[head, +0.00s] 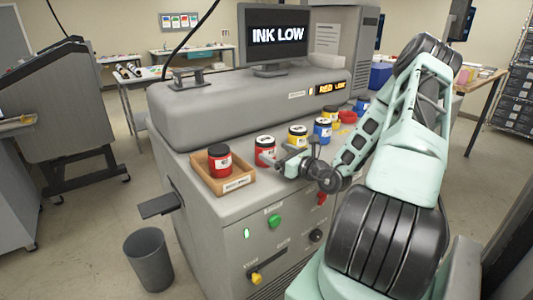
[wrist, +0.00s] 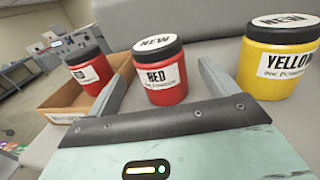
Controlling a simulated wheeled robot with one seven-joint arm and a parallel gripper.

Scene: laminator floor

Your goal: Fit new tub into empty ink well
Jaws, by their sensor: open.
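A red ink tub (head: 264,151) with a white NEW lid stands on the machine's front ledge. It also shows in the wrist view (wrist: 168,92), upright, with its label facing me. My gripper (head: 284,158) is open beside it; in the wrist view its fingers (wrist: 161,72) lie to either side of the tub's near face. I cannot tell whether they touch it. A flat red ring-like shape (head: 348,117) lies farther along the ledge, too small to tell whether it is the empty well.
A wooden tray (head: 236,184) holds another red tub (head: 219,161) with a black lid, left of the new one. A yellow NEW tub (head: 297,136) and a blue tub (head: 322,130) stand to the right. The monitor (head: 278,36) reads INK LOW; a display (head: 331,88) reads RED LOW.

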